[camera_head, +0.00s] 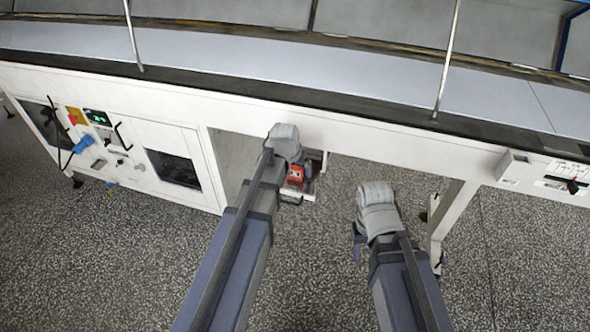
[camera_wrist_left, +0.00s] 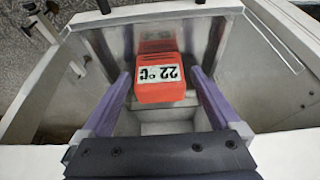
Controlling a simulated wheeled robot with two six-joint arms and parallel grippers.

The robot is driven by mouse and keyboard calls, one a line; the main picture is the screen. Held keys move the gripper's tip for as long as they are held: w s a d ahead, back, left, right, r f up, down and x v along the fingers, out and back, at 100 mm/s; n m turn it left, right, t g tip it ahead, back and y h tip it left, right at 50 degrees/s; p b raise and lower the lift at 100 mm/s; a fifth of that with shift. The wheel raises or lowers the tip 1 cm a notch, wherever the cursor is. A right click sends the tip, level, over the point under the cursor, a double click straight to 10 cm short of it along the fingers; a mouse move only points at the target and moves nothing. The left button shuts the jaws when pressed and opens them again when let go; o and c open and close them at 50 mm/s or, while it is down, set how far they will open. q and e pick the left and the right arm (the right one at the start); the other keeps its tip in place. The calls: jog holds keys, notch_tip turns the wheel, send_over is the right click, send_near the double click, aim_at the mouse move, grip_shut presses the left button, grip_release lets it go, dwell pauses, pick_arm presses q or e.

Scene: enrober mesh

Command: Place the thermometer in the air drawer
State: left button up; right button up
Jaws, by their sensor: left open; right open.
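The thermometer (camera_wrist_left: 160,92) is a red block with a white label reading 22 °C, upside down in the left wrist view. It also shows as a small red shape (camera_head: 296,173) beside my left wrist in the head view. My left gripper (camera_wrist_left: 160,74) is open, with one purple finger on each side of the thermometer. The thermometer is over or inside a pale, open-topped box that looks like the air drawer (camera_wrist_left: 250,75); I cannot tell whether it touches the bottom. My right gripper (camera_head: 357,243) is open and empty over the floor, its fingers partly hidden.
A long white machine frame (camera_head: 170,105) with a conveyor bed runs across the head view. A control panel with a green display (camera_head: 97,117) is at the left. A white leg (camera_head: 452,212) stands right of my right gripper. Speckled floor (camera_head: 325,275) is clear in front.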

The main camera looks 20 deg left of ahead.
pick_arm(q)
jog(key=p+v, duration=1.2)
jog(key=s+d+m+g, duration=0.1)
jog(key=s+d+g, duration=0.1)
jog(key=s+d, duration=0.4)
jog(key=s+d+f+m+g+y, duration=0.1)
jog(key=s+d+m+g, duration=0.1)
jog(key=s+d, duration=0.5)
jog(key=s+g, duration=0.1)
jog(key=s, duration=0.4)
jog(key=shift+d+y+b, duration=0.25)
jog(key=shift+y+b, duration=0.05)
jog(key=shift+f, duration=0.1)
